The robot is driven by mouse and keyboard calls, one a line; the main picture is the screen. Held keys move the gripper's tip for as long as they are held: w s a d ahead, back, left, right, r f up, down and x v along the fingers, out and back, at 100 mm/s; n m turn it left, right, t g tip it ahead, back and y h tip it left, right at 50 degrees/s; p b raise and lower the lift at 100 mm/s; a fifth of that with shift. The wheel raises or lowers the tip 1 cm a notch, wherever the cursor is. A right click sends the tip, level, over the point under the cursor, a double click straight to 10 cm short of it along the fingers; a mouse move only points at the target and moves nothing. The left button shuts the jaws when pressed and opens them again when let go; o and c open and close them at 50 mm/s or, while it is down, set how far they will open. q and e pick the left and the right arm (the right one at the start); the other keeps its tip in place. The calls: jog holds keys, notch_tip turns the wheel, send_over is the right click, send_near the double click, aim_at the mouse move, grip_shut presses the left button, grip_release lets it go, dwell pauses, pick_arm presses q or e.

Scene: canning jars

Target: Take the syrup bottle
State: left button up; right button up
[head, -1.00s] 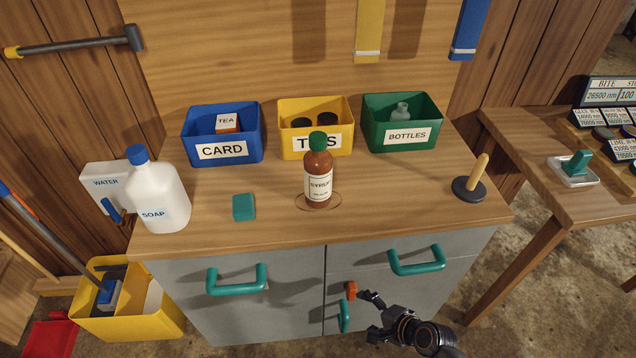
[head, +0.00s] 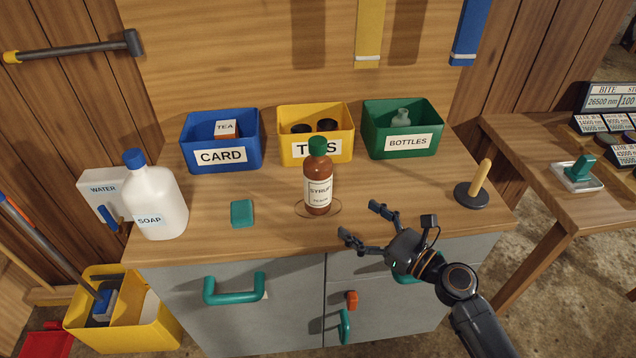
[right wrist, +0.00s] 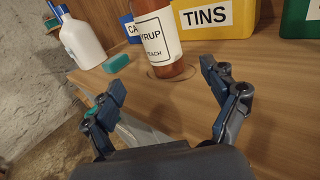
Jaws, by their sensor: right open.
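The syrup bottle (head: 318,182) is brown with a green cap and a white label. It stands upright on the wooden counter, inside a ring mark. My right gripper (head: 360,222) is open and empty, to the right of the bottle and nearer the front edge, with its fingers pointing toward it. In the right wrist view the bottle (right wrist: 158,40) shows ahead, beyond the two spread fingers (right wrist: 165,85), not between them; its top is cut off. My left gripper is not in view.
Blue CARD (head: 186,150), yellow TINS (head: 284,150) and green BOTTLES (head: 373,143) bins stand behind the bottle. A teal block (head: 242,213) and the soap bottle (head: 160,200) are to its left. A dark disc with a wooden handle (head: 478,185) stands to the right.

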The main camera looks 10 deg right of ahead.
aim_at(327, 197)
jog(key=x, duration=0.8)
jog(key=shift+p, duration=0.35)
jog(key=x, duration=0.5)
jog(key=shift+w, duration=0.15)
jog(key=shift+d, duration=0.1)
jog(key=c, duration=1.4)
jog(key=shift+r, duration=0.1)
jog(key=shift+c, duration=0.4)
jog(key=shift+r, duration=0.15)
